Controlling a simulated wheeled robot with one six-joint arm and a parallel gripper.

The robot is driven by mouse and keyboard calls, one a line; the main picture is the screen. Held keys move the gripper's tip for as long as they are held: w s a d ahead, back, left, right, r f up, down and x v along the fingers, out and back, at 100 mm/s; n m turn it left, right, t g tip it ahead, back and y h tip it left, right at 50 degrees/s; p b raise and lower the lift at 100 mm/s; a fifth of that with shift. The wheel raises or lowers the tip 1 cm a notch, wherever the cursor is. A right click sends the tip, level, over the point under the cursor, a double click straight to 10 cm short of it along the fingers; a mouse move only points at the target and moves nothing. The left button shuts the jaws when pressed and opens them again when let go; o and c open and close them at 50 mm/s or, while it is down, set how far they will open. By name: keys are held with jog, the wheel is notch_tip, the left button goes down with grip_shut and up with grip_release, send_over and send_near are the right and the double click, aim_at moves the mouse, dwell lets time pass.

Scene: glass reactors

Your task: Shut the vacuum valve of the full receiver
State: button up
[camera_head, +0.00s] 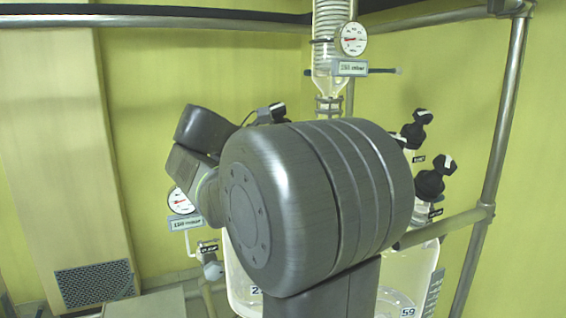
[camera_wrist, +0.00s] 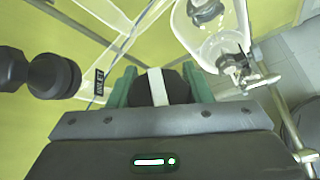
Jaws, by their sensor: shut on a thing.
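In the wrist view my gripper (camera_wrist: 160,92) has its green fingers closed on both sides of a black round valve knob (camera_wrist: 172,90). A white stripe (camera_wrist: 157,86) crosses the knob, running nearly up and down in the picture. A small dark label (camera_wrist: 99,82) is to its left, too blurred to read surely. In the head view my arm hides the fingers. Two clear receivers show low behind the arm, one at left (camera_head: 236,272) and one at right (camera_head: 420,268), the latter marked 59. Their fill levels and which one the held knob serves cannot be told.
Other black knobs show at upper right (camera_head: 415,130), below it (camera_head: 432,182) and behind my arm (camera_head: 278,110). Another dark knob (camera_wrist: 52,75) is left in the wrist view. Gauges (camera_head: 353,38) (camera_head: 181,202) and a metal frame post (camera_head: 505,110) stand near the arm.

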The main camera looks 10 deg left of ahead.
jog(key=o, duration=1)
jog(key=v, duration=1.3)
jog(key=shift+s+a+r+b, duration=0.2)
jog(key=shift+s+b, duration=0.1)
jog(key=shift+b, duration=0.1)
jog(key=shift+w, duration=0.1)
jog(key=x, duration=1.3)
jog(key=shift+p, duration=0.4)
jog(key=shift+w+d+f, duration=0.25)
jog(key=shift+d+f, duration=0.05)
jog(key=shift+a+r, duration=0.1)
